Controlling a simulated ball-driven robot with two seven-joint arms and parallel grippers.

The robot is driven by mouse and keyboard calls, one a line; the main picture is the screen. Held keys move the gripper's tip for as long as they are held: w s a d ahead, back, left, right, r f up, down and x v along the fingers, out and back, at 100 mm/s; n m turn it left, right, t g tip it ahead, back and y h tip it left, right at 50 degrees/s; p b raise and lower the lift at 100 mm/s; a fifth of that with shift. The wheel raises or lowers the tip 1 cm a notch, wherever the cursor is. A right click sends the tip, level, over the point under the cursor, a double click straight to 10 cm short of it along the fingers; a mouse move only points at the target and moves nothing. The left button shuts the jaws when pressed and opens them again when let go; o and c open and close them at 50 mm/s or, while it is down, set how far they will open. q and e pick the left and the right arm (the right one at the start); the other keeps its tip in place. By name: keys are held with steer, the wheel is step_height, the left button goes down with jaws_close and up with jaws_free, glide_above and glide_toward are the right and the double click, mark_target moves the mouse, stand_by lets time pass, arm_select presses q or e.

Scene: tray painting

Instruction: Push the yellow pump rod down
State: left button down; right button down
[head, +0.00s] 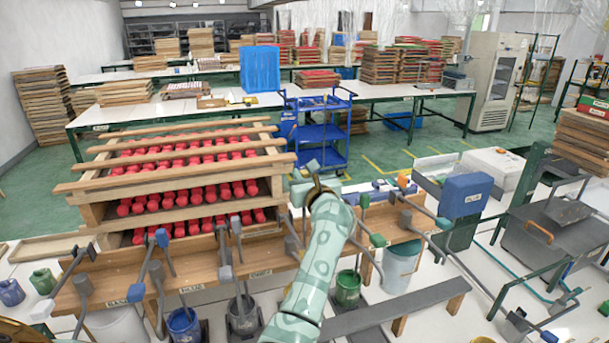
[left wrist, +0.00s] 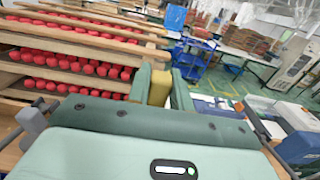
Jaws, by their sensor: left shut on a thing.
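My left gripper (head: 313,180) is at the wooden rack of pump rods, in the middle of the head view. In the left wrist view its two green fingers (left wrist: 160,86) are shut on a yellow block (left wrist: 159,88), which looks like the top of the yellow pump rod. The rod's lower part is hidden behind my gripper and arm, so I cannot tell how far down it is. My right gripper is not in view.
Other rods with blue, grey and green ends cross the wooden rack (head: 262,273). An orange knob (head: 402,181) is to the right of my gripper. Green (head: 347,290) and blue (head: 184,325) buckets stand below. A rack of red pieces (head: 180,187) stands behind, left.

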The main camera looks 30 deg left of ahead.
arm_select(q)
step_height(320, 180, down, 7)
steer(key=b, duration=0.5)
steer(key=c, duration=1.2)
jaws_free()
steer(key=shift+w, duration=0.1)
steer(key=shift+c, duration=0.2)
steer(key=shift+f, duration=0.1)
